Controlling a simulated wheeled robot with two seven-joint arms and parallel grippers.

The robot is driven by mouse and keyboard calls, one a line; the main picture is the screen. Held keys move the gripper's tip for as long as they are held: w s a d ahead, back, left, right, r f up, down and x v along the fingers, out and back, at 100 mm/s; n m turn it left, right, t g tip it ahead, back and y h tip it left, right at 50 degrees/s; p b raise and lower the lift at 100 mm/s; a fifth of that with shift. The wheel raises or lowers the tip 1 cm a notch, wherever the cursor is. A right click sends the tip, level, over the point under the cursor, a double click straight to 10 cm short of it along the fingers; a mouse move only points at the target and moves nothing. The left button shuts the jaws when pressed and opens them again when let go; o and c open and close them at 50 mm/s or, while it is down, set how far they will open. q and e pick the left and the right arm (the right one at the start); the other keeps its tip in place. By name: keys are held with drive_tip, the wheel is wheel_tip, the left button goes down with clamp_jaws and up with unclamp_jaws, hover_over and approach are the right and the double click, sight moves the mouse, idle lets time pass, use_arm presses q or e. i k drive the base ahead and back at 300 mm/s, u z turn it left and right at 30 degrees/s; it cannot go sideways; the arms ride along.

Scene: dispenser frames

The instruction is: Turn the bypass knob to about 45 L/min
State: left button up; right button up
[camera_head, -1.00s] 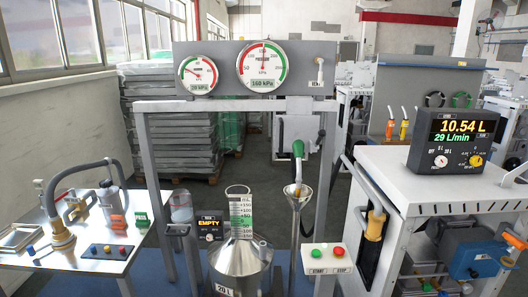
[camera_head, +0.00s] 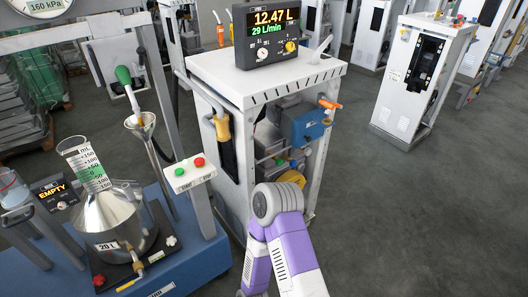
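The meter box (camera_head: 266,34) stands on top of a white cabinet in the head view and reads 12.47 L and 29 L/min. Its front has a white knob (camera_head: 262,54) and a yellow knob (camera_head: 291,46); the labels are too small to read, so I cannot tell whether either is the bypass knob. A yellow round part (camera_head: 292,178) sits low inside the cabinet, partly hidden by my purple and grey arm. That arm rises from the bottom edge in front of the cabinet. I see no fingertips of either gripper.
The white cabinet (camera_head: 205,69) has an open side with a blue unit (camera_head: 305,125) and an orange handle (camera_head: 330,103). At left are a steel 20 L can (camera_head: 112,222) and a panel with green and red buttons (camera_head: 188,174).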

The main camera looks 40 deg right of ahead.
sight(307, 152)
drive_tip(key=z, duration=1.65)
